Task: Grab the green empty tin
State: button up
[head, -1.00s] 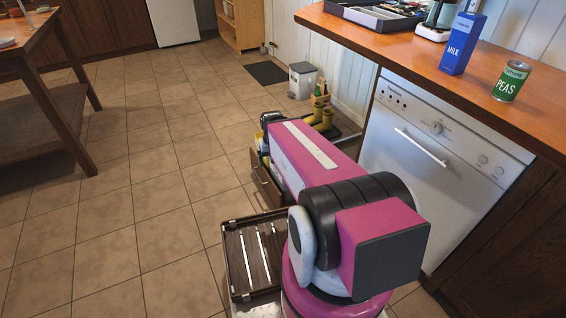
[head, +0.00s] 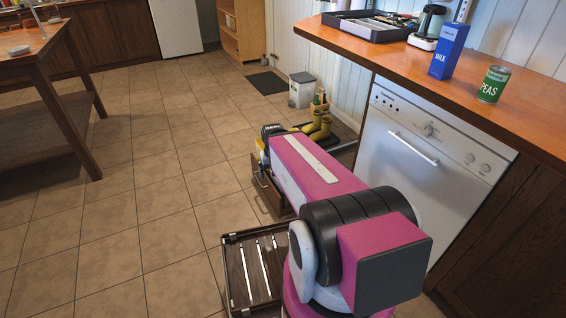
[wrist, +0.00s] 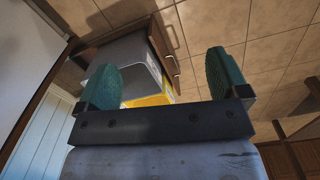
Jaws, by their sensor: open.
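The green tin (head: 493,84) labelled PEAS stands upright on the wooden counter (head: 522,112) at the right of the head view. Whether it is empty cannot be seen. My gripper (wrist: 165,85) shows in the wrist view with its two teal fingers wide apart and nothing held between them. It is away from the counter, above a grey and yellow thing (wrist: 150,98) by a wooden drawer box. In the head view my arm hides most of the gripper. The tin is not in the wrist view.
A blue MILK carton (head: 449,52) stands left of the tin. The white dishwasher (head: 400,180) is under the counter. A slatted crate (head: 235,275) and yellow boots (head: 322,126) are on the floor. Open floor lies left.

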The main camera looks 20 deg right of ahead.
aim_at(490, 92)
jog(key=z, duration=2.2)
jog(key=k+j+z, duration=0.2)
jog(key=k+l, duration=0.05)
jog(key=l, duration=0.05)
